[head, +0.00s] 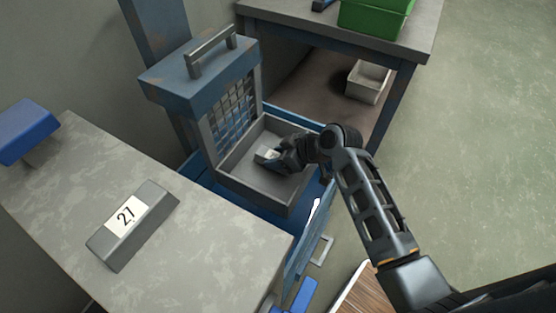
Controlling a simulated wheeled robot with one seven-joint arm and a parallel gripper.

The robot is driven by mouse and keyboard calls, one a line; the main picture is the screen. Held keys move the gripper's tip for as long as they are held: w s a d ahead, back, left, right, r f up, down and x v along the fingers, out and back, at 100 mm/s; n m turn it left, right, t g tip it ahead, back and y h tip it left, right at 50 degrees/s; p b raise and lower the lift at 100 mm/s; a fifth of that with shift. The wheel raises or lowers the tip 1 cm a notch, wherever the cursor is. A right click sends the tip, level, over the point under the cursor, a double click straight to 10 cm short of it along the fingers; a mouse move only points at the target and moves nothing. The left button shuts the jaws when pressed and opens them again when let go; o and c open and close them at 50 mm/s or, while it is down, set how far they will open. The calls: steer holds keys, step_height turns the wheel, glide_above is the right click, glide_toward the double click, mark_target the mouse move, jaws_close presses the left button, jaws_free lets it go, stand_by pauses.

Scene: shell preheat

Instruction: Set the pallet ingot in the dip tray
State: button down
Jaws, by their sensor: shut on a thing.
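The dip tray (237,183) is a grey, open, shallow box in front of a blue-topped frame with a mesh panel. My gripper (275,157) reaches into the tray from the right, its fingers shut on a small grey ingot with a pale label (266,154). Only the ingot's left end shows; my fingers hide the rest. I cannot tell whether it touches the tray floor. Another grey ingot (155,230), labelled 27, lies on the grey bench top at left, apart from my gripper.
The mottled bench (215,240) fills the lower left, with a blue block (28,130) at its far end. A blue-legged table (424,28) at the back holds a green bin (375,15). A pale box (367,82) sits on its lower shelf. The floor at right is clear.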

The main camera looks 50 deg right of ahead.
steer(key=shift+f, duration=0.8)
steer(key=c, duration=0.5)
jaws_free()
steer(key=shift+f, duration=0.15)
steer(key=shift+r, duration=0.25)
steer(key=p+v, duration=0.1)
steer(key=v, duration=1)
steer(key=shift+s+r, duration=0.25)
steer(key=shift+s, duration=0.1)
